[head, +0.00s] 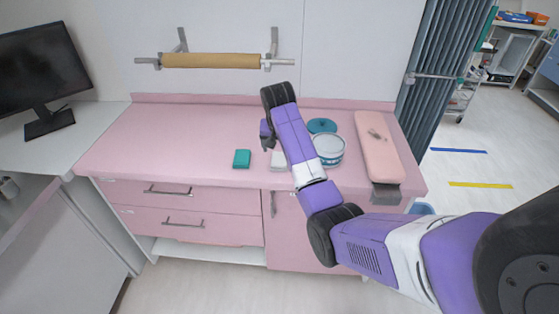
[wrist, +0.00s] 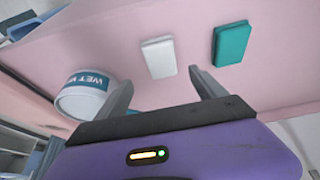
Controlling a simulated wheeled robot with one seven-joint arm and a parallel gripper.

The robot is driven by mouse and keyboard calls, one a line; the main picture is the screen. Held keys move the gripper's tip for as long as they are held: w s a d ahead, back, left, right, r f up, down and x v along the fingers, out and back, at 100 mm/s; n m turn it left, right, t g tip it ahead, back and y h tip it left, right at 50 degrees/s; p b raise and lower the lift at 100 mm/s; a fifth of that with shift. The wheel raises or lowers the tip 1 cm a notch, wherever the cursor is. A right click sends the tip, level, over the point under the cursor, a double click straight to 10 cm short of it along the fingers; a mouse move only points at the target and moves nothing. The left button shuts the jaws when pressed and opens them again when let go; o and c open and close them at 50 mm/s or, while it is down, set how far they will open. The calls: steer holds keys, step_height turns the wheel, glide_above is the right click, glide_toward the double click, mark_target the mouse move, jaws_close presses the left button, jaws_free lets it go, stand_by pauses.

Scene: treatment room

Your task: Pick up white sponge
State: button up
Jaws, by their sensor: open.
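The white sponge (wrist: 158,57) lies flat on the pink counter, left of a teal sponge (wrist: 232,43) in the wrist view. In the head view the white sponge (head: 277,161) is partly hidden behind my arm. The teal sponge (head: 242,159) lies to its left there, with a small gap. My gripper (wrist: 162,92) is open and empty in the wrist view, its two fingers spread apart with the white sponge beyond them.
A round tub labelled WET (wrist: 83,95) stands near the left finger; the tub (head: 328,151) also shows in the head view. A teal lid (head: 322,125) lies behind it. A pink padded armrest (head: 376,148) is at the right. The pink counter (head: 165,140) is clear at left.

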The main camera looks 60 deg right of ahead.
mark_target(280, 159)
steer(key=x, duration=0.2)
steer(key=p+x, duration=0.1)
steer(key=x, duration=0.1)
steer(key=a+x, duration=0.1)
steer(key=x, duration=0.2)
steer(key=shift+d+f, duration=0.1)
steer(key=shift+f, duration=0.15)
steer(key=c, duration=1.5)
steer(key=shift+o, duration=0.2)
steer(key=shift+r, duration=0.1)
step_height(280, 159, up, 20)
steer(key=shift+b, duration=1.25)
